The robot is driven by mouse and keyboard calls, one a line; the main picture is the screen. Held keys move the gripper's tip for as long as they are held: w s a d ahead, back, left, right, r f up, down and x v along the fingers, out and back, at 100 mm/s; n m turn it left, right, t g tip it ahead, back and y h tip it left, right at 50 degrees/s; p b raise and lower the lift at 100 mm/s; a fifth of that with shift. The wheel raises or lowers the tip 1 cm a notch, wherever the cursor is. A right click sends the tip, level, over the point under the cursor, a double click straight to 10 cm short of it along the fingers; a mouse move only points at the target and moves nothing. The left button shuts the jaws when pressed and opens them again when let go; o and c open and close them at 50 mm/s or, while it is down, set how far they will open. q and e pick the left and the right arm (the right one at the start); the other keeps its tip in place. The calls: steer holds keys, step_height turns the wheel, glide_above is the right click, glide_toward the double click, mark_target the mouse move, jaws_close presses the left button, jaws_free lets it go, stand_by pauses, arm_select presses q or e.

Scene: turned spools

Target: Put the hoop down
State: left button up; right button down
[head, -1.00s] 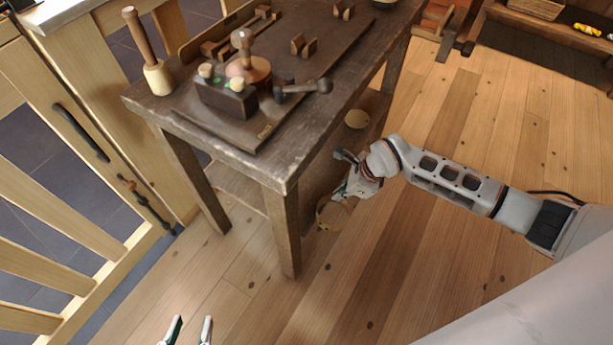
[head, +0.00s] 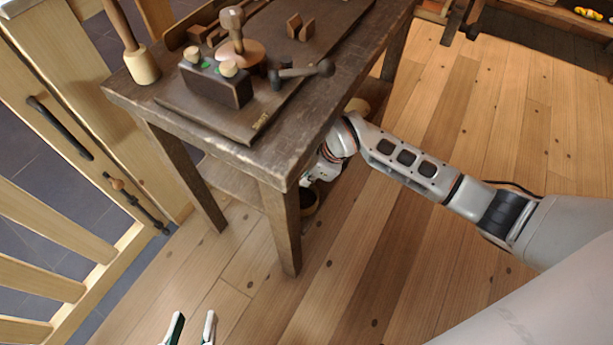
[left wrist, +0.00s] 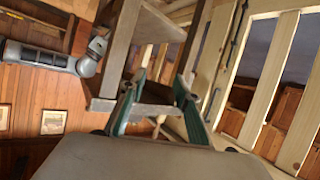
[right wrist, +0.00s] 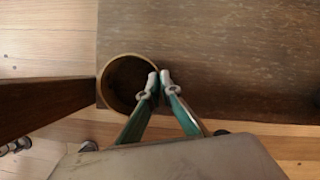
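The hoop (right wrist: 103,94) is a round wooden ring with a dark inside. In the right wrist view my right gripper (right wrist: 159,78) is shut on the right side of its rim. The hoop overlaps the corner of the brown lower shelf (right wrist: 220,65); I cannot tell whether it touches the shelf. In the head view the hoop (head: 311,205) shows beside the bench's front leg, and my right gripper (head: 307,180) is partly hidden by the bench. My left gripper (head: 195,318) is open and empty, low at the front; its spread fingers (left wrist: 156,88) show in the left wrist view.
The wooden bench (head: 190,132) carries a mallet (head: 141,65), a dark block with knobs (head: 215,85) and other tools. Its front leg (head: 284,230) stands close to the hoop. The plank floor at right is clear.

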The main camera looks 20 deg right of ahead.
arm_select(q)
steer(key=shift+f, duration=0.1)
arm_select(e)
steer(key=c, duration=2.4)
jaws_free()
steer(key=shift+f, duration=0.1)
arm_select(q)
steer(key=shift+s+a+f, duration=0.1)
steer(key=shift+s+f, duration=0.05)
steer(key=shift+s, duration=0.05)
arm_select(e)
steer(key=shift+o, duration=0.6)
